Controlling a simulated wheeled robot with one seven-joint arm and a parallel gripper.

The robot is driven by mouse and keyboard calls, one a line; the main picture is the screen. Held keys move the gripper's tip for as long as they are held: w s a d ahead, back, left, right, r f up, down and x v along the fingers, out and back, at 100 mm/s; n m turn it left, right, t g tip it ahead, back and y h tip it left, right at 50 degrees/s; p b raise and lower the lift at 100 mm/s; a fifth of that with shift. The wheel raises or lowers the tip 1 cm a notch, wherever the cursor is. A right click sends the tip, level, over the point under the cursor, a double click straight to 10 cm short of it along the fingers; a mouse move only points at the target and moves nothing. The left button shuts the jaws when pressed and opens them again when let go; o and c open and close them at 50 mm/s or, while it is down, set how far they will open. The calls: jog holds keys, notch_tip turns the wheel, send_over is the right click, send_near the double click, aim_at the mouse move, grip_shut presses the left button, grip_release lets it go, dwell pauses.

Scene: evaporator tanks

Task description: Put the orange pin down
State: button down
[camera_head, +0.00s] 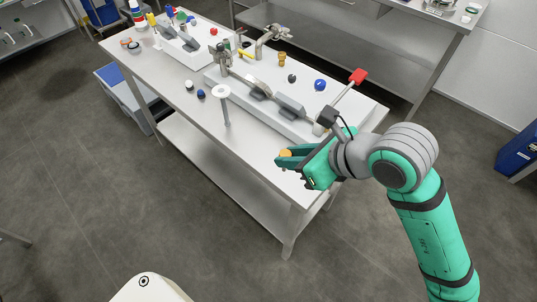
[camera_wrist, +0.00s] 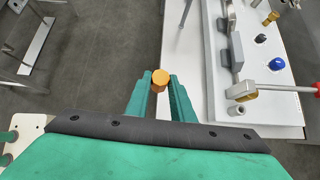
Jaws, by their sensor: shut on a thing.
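An orange pin (camera_wrist: 160,78) with a round top is held between the two green fingers of my gripper (camera_wrist: 161,98) in the wrist view. In the head view the pin (camera_head: 286,153) shows as a small orange spot at the tips of my gripper (camera_head: 288,160). The gripper is shut on the pin, near the front right corner of the metal table (camera_head: 262,153). The pin's lower part is hidden by the fingers. I cannot tell whether it touches the tabletop.
A white board (camera_head: 262,113) with grey blocks, a blue knob (camera_head: 320,85) and a red-handled lever (camera_head: 357,76) lies on the table. Bare tabletop shows left of my gripper.

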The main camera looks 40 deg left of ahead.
jog(key=s+a, duration=0.2)
jog(key=a, duration=0.2)
jog(key=w+a+f, duration=0.2)
jog(key=w+f, duration=0.1)
jog(key=f, duration=0.1)
jog(key=w+a+f, duration=0.2)
jog(key=w+f, duration=0.2)
jog(key=w+a+f, duration=0.3)
jog(key=w+f, duration=0.1)
jog(key=shift+w+f, duration=0.1)
jog(key=shift+f, duration=0.1)
jog(key=shift+a+f, duration=0.1)
jog(key=shift+f, duration=0.3)
jog(key=c, duration=1.6)
grip_release()
jog(key=shift+f, duration=0.1)
jog(key=shift+c, duration=0.2)
jog(key=shift+o, duration=0.5)
